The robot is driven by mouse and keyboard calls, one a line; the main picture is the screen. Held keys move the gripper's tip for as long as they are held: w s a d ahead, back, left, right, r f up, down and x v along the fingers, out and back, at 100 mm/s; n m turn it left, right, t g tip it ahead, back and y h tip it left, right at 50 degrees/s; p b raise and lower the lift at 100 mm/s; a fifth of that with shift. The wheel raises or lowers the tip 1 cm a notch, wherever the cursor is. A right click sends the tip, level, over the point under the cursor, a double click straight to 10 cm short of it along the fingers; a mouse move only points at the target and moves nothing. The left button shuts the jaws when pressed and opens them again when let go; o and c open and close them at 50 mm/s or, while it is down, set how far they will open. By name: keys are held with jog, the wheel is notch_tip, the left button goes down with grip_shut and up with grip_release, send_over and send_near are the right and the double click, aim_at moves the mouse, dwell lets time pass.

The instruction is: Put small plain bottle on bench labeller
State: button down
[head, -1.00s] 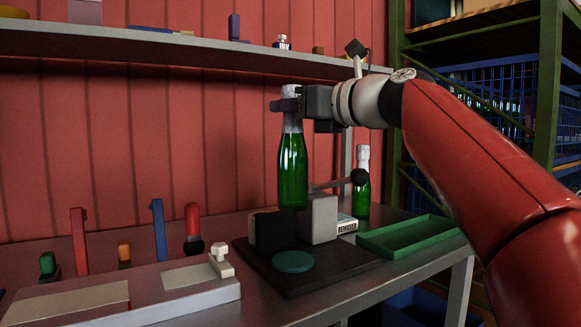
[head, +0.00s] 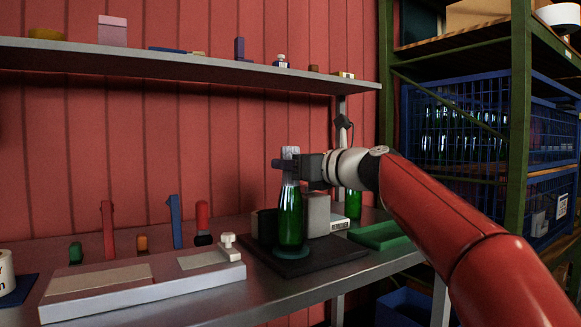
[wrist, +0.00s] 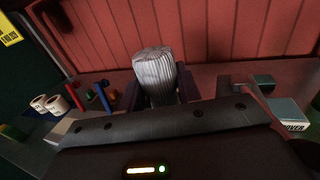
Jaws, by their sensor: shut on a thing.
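A small green bottle (head: 290,217) with a silver foil neck stands upright at the round green pad of the bench labeller (head: 322,262). The labeller is a dark base with a black block and a grey block behind the bottle. My gripper (head: 289,164) is shut on the bottle's neck from the right. In the wrist view the foil top (wrist: 155,72) sits between the fingers. The bottle's bottom appears to meet the pad; I cannot tell whether its full weight rests there.
A second green bottle (head: 354,203) stands behind my arm. A green tray (head: 384,236) lies right of the labeller. A grey-white board (head: 145,282) and several upright coloured tools are left. A shelf (head: 180,70) runs above. Blue crates (head: 465,115) fill the right rack.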

jog(key=shift+f, duration=0.1)
jog(key=c, duration=1)
grip_release()
